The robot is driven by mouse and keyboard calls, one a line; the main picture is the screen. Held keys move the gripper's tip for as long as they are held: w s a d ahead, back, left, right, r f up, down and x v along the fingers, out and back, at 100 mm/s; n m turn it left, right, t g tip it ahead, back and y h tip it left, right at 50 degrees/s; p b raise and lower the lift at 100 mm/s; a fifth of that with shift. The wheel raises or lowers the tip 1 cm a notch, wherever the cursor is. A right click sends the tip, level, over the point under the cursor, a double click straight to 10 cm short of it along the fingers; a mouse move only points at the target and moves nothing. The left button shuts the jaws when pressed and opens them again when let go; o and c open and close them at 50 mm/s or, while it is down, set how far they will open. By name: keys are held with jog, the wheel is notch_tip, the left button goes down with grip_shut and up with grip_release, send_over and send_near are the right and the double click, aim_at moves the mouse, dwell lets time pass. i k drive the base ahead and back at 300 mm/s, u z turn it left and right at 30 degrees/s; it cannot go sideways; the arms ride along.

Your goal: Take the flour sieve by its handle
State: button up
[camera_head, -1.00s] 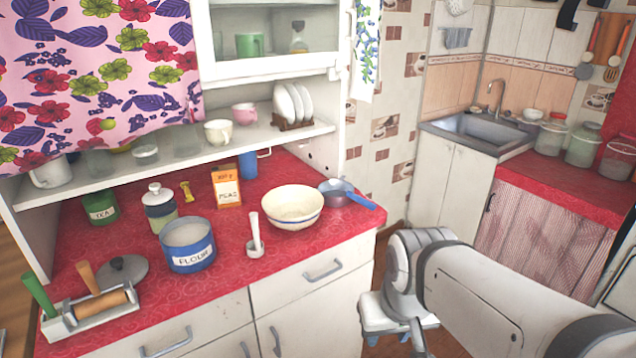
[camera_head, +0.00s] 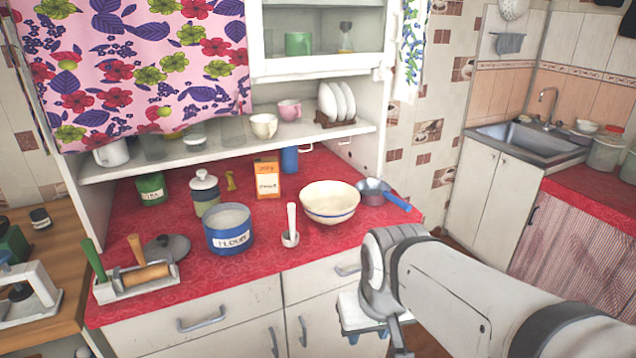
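A round grey metal vessel (camera_head: 371,191) with a blue handle (camera_head: 397,202) sits near the right end of the red counter (camera_head: 205,285). It may be the flour sieve, but I cannot tell it from a small pan. Its handle points right and toward the front, near the counter's edge. My gripper (camera_head: 372,325) is partly visible at the end of my arm, low in front of the cabinet. It is below and apart from the vessel. Its fingers are too unclear to show whether they are open or shut.
A cream bowl (camera_head: 329,203) stands left of the vessel, with a white pestle-like tool (camera_head: 290,226) beside it. The blue flour tin (camera_head: 229,230), orange box (camera_head: 267,178) and rolling-pin stand (camera_head: 135,280) are farther left. A shelf (camera_head: 225,150) overhangs the counter's back.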

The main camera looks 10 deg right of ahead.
aim_at(372, 192)
jog(key=u, duration=3.3)
jog(key=k, duration=2.55)
jog(key=z, duration=1.6)
jog(key=i, duration=1)
jog(key=z, duration=0.05)
